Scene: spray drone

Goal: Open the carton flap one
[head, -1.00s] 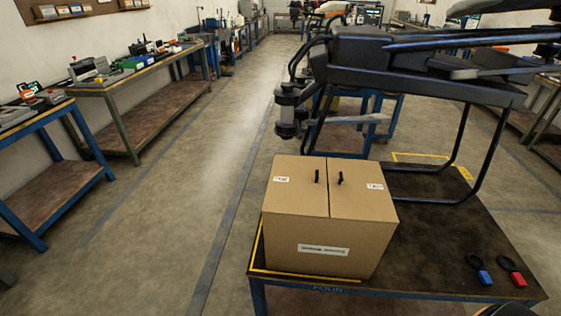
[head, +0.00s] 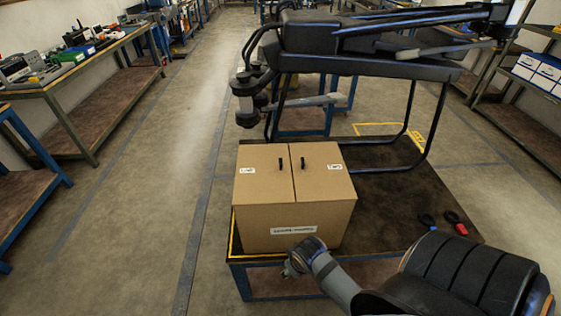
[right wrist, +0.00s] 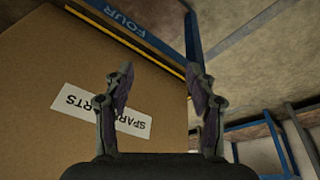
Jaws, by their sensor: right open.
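The brown carton (head: 258,222) stands on the dark table in the head view. Its two top flaps lie flat and closed: the left flap (head: 262,168) and the right flap (head: 318,168), each with a small black pull tab near the centre seam. My right gripper (head: 290,268) is low in front of the carton, by the table's front edge. In the right wrist view the right gripper (right wrist: 158,78) is open and empty. The carton's front face (right wrist: 60,50) fills the left there, with its white label upside down, partly behind a finger. My left gripper is not in view.
A large black-framed drone (head: 350,50) stands behind the carton, its arm over the table's back. A blue-tagged ring (head: 427,222) and a red-tagged ring (head: 457,224) lie on the table (head: 390,205) at right. Workbenches line the left; the floor between is clear.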

